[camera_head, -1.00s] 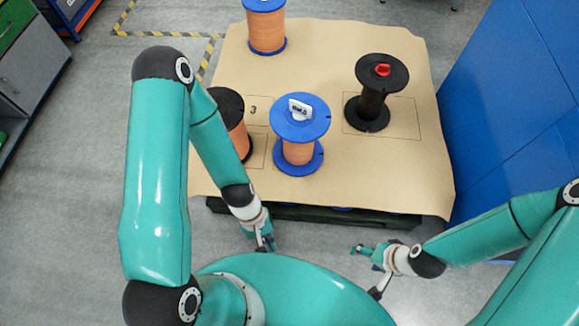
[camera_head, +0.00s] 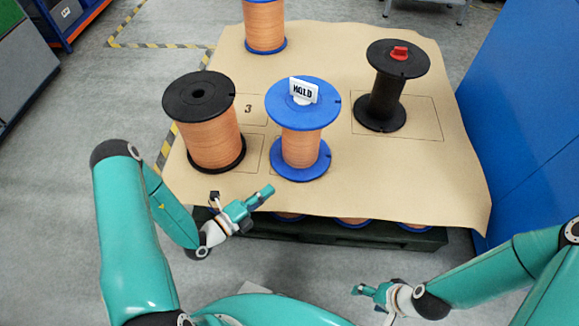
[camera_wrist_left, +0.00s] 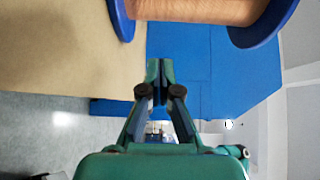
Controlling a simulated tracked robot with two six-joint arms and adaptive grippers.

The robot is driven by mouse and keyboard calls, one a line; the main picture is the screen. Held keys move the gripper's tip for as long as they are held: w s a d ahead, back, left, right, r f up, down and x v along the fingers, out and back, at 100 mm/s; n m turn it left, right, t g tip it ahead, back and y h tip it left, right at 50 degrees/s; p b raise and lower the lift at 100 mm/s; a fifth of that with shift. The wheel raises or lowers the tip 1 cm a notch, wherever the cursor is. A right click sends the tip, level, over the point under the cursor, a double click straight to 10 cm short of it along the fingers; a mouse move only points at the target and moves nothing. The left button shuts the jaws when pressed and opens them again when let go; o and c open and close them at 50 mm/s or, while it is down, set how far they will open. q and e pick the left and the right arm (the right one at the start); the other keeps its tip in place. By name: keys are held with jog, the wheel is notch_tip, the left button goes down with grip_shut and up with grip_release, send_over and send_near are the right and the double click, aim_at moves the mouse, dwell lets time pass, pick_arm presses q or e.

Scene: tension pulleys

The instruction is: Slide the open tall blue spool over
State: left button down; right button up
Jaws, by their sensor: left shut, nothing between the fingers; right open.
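A blue-flanged spool with orange winding (camera_head: 264,28) stands upright at the back of the pallet; its top is cut off by the picture edge. Another blue-flanged spool (camera_head: 302,148) stands near the front middle, with a white "HOLD" tag (camera_head: 303,90) on its top. My left gripper (camera_head: 266,193) is shut and empty, just in front of this tagged spool and apart from it. In the left wrist view the closed fingertips (camera_wrist_left: 160,66) lie below a blue-flanged orange spool (camera_wrist_left: 200,10). My right gripper (camera_head: 357,289) is open and empty, off the pallet's front edge.
A black-flanged orange spool (camera_head: 213,137) stands front left. A bare black spool (camera_head: 385,100) with a red plug (camera_head: 400,52) stands right. Brown sheet (camera_head: 400,180) covers the layer, with free room front right. A blue wall (camera_head: 520,100) borders the right.

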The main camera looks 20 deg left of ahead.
pick_arm(q)
jog(key=b, duration=0.2)
send_near(298, 158)
jog(key=d, duration=0.1)
jog(key=w+d, duration=0.2)
jog(key=d, duration=0.1)
jog(key=shift+d+r, duration=0.1)
jog(key=shift+w+a, duration=0.2)
jog(key=shift+w, duration=0.4)
jog(key=shift+w+a, duration=0.2)
jog(key=shift+w, duration=0.4)
jog(key=shift+w+a, duration=0.3)
jog(key=shift+w, duration=0.45)
pick_arm(e)
jog(key=shift+f, duration=1.3)
